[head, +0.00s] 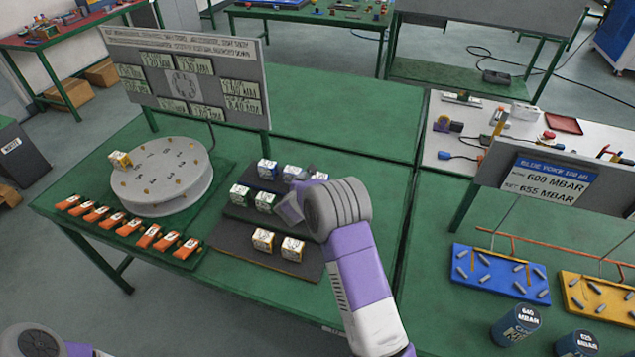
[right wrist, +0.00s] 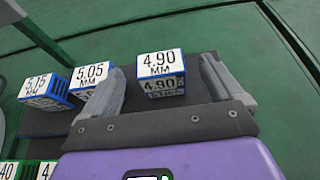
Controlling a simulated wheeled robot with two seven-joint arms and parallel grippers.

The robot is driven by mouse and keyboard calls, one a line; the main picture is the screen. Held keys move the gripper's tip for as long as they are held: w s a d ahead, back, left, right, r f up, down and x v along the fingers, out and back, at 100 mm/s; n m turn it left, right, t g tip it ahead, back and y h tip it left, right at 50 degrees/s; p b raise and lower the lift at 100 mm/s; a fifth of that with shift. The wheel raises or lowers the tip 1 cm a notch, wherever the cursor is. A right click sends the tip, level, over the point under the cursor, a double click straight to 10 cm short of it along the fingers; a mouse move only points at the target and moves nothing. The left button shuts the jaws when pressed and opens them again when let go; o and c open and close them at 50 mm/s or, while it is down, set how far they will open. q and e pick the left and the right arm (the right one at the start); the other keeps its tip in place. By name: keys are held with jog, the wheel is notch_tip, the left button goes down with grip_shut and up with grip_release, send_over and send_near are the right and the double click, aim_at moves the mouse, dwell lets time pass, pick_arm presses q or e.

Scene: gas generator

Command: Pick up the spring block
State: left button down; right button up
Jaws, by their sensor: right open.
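Several small white-topped blocks with printed labels stand on a dark stepped rack (head: 225,238); I cannot tell which one the task means. In the right wrist view, a blue-sided block marked 4.90 MM (right wrist: 160,72) shows between the grey fingers of my right gripper (right wrist: 165,80). The fingers are apart, with a gap on each side of that block. Blue-sided blocks marked 5.05 (right wrist: 93,72) and 5.15 (right wrist: 45,86) stand to the left, the 5.05 one partly behind the left finger. In the head view, my right gripper (head: 290,205) is over the rack's right side, hiding some blocks.
Green-sided blocks (head: 239,194) and yellow-sided blocks (head: 263,239) stand on the lower steps. Left are a round grey drum (head: 165,190) with a block (head: 120,160) on it, and a row of orange pieces (head: 130,227). A label board (head: 185,85) stands behind.

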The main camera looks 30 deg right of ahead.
aim_at(319, 176)
jog(key=x, duration=0.5)
jog(key=shift+w+d+f, duration=0.1)
jog(key=shift+w+d, duration=0.15)
jog(key=shift+d, duration=0.05)
jog(key=c, duration=1.3)
